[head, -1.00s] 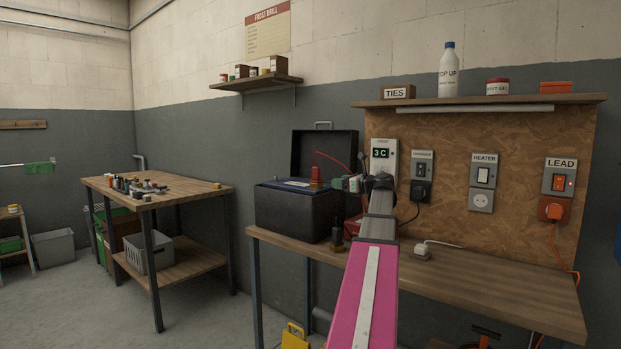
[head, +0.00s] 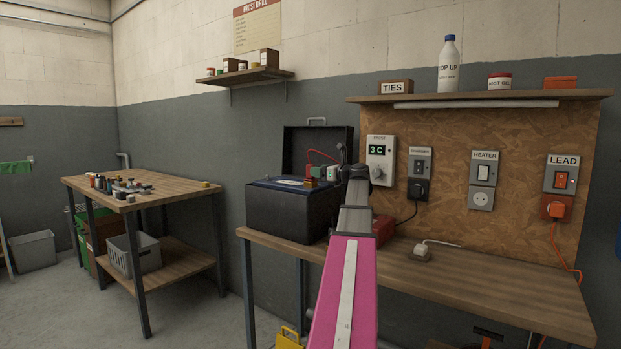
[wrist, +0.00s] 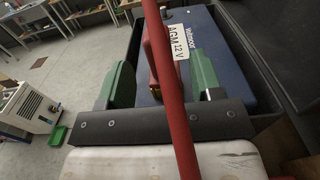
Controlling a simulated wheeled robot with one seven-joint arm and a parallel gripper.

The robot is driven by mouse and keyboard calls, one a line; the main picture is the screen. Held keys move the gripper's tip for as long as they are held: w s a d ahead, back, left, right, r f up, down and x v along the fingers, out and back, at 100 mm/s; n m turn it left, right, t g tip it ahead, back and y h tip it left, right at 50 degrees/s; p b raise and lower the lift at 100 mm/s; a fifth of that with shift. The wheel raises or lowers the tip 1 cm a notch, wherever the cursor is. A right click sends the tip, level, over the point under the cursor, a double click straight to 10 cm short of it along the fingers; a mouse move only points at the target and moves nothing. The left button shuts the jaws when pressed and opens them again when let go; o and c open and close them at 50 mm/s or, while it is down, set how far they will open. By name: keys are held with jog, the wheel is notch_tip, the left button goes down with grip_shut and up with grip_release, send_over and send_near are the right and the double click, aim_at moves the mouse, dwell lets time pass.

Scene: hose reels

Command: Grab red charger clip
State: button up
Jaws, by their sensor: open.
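The red charger clip (wrist: 157,48) sits on the blue-topped battery (wrist: 205,50), which carries an "AGM 12 V" label. My gripper (wrist: 162,82) is open. A red cable (wrist: 181,120) crosses close in front of the wrist camera and hides part of the clip. In the head view my gripper (head: 329,172) is at the battery box (head: 285,213), beside the clip, which is small and partly hidden there.
The box's black lid (head: 318,145) stands open behind the battery.

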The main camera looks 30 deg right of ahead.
jog(key=x, duration=0.4)
jog(key=shift+w+a+f, duration=0.1)
jog(key=shift+w+a, duration=0.1)
jog(key=shift+w, duration=0.1)
jog(key=c, duration=1.1)
jog(key=shift+o, duration=0.3)
